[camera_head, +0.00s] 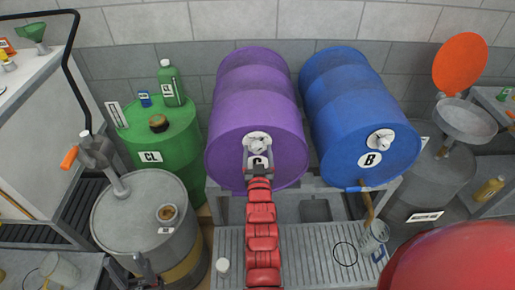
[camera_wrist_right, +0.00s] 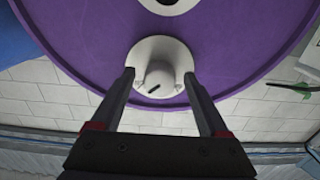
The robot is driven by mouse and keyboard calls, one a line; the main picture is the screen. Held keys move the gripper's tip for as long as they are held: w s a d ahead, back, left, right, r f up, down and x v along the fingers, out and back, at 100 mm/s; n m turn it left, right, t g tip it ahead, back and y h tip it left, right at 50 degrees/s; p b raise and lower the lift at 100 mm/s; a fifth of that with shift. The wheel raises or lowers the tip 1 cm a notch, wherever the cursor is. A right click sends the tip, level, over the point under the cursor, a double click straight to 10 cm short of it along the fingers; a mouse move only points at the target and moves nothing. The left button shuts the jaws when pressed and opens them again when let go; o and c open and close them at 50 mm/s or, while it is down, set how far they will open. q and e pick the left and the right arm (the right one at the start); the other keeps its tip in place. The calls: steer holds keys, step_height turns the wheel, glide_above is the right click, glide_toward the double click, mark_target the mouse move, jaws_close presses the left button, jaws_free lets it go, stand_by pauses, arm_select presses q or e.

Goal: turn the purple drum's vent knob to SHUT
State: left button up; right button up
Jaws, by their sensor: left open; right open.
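The purple drum (camera_head: 258,95) lies on its side on a rack, its round end towards me. Its pale vent knob (camera_head: 257,143) sits on a white disc above a partly hidden round label. In the right wrist view the knob (camera_wrist_right: 159,80) has a short dark mark pointing to the lower left; no SHUT lettering is readable. My right gripper (camera_head: 258,168) is open in front of the drum end. In the right wrist view its fingers (camera_wrist_right: 161,88) stand either side of the knob, not closed on it.
A blue drum (camera_head: 360,110) marked B lies close on the right, with its own white knob (camera_head: 380,140). A green drum (camera_head: 160,135) and a grey drum (camera_head: 140,225) stand left. A slatted grey bench (camera_head: 320,265) is below, with a cup (camera_head: 374,240).

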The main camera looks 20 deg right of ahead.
steer(key=shift+w, duration=0.35)
steer(key=shift+c, duration=0.2)
jaws_close()
